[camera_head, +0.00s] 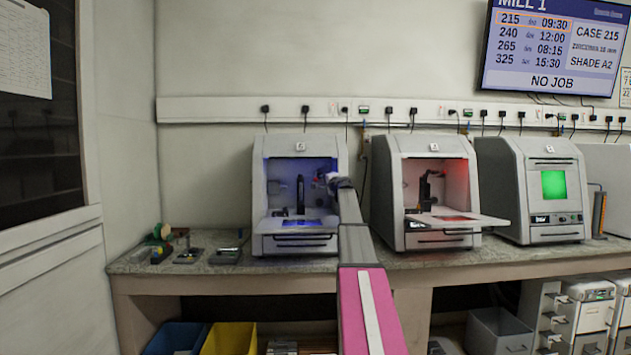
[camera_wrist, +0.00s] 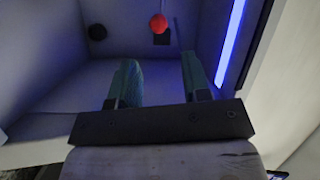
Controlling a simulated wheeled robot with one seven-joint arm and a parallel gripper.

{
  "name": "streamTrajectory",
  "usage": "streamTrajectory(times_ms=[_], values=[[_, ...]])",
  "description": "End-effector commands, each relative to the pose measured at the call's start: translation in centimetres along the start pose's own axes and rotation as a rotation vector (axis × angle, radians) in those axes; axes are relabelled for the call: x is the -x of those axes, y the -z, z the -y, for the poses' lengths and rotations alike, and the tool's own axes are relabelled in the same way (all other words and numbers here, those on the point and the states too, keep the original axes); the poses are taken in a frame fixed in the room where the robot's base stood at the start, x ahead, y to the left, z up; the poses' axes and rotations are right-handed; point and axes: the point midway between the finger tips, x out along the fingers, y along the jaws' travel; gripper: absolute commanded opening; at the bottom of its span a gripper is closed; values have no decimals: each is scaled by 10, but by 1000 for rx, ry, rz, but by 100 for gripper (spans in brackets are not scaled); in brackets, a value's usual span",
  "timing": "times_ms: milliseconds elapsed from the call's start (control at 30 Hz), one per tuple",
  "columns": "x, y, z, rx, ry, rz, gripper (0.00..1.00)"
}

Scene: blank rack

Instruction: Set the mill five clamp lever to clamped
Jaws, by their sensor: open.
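The left mill (camera_head: 270,238) has an open front and a blue-lit chamber; the number on its top is too small to read surely. My arm reaches its opening from the front, and my gripper (camera_head: 330,181) is at the right side of that chamber. In the wrist view my gripper (camera_wrist: 156,78) is open, with two teal fingers apart and nothing between them. A red ball knob (camera_wrist: 158,23), perhaps the clamp lever's end, shows beyond the fingertips, apart from them. The lever's shaft and its setting cannot be made out.
A blue light strip (camera_wrist: 231,45) runs along the chamber wall right of the fingers. Small tools (camera_head: 187,255) lie on the bench's left.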

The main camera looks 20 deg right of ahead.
Motion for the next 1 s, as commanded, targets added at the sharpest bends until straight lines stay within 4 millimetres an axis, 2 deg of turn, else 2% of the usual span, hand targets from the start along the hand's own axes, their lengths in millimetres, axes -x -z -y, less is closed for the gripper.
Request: streamTrajectory(times_ms=[267,600,700,833,1000], values=[[-27,1,0,-1,0,1,44],[-86,1,0,-2,0,1,44],[-99,1,0,-3,0,1,44],[-106,0,0,-3,0,1,44],[-107,-1,0,-3,1,1,44]])
